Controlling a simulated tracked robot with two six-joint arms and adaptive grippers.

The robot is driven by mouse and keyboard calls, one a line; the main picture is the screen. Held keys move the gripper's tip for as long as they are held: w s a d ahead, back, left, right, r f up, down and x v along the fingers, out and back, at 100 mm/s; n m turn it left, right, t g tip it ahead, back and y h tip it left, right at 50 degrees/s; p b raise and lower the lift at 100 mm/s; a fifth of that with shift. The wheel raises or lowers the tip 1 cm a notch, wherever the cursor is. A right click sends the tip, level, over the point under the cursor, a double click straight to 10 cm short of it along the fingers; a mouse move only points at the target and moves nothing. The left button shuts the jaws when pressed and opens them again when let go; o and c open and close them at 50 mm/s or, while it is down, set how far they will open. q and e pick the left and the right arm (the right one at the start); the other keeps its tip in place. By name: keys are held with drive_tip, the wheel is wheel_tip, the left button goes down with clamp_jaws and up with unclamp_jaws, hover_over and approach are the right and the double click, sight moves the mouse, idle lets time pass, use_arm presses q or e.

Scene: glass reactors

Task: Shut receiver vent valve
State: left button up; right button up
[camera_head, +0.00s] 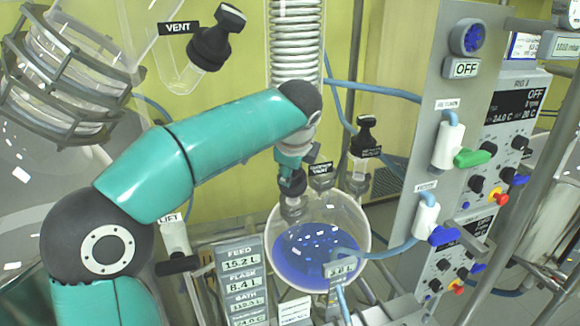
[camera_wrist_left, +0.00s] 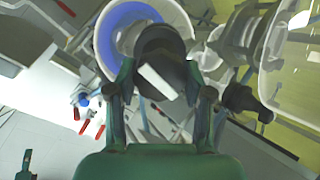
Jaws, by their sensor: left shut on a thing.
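My left arm reaches in from the left, and its gripper (camera_head: 291,185) is over the receiver, a round glass vessel (camera_head: 347,215) with blue liquid. The gripper is shut on a black valve knob on top of the receiver. In the left wrist view the two fingers (camera_wrist_left: 160,100) sit on either side of the dark knob (camera_wrist_left: 160,50), which has a pale bar-shaped face. A small label (camera_head: 320,168) stands just right of the gripper; its text is too small to read surely. The gripper largely hides the knob in the head view. My right gripper is not in view.
Another black-topped valve (camera_head: 366,135) stands right of the gripper. A coiled glass condenser (camera_head: 296,45) rises above it. A black VENT valve (camera_head: 217,40) is at upper left. The grey control panel (camera_head: 430,140), with green and blue handles, stands right. Blue hoses cross between.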

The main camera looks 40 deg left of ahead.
use_arm(q)
drive_tip(key=shift+r+m, duration=0.2)
drive_tip(key=shift+m, duration=0.1)
drive_tip(key=o, duration=1.2)
drive_tip(key=shift+w, duration=0.1)
drive_tip(key=shift+c, duration=0.2)
drive_tip(key=shift+f, duration=0.1)
drive_tip(key=v, duration=1.2)
drive_tip(key=shift+f, duration=0.2)
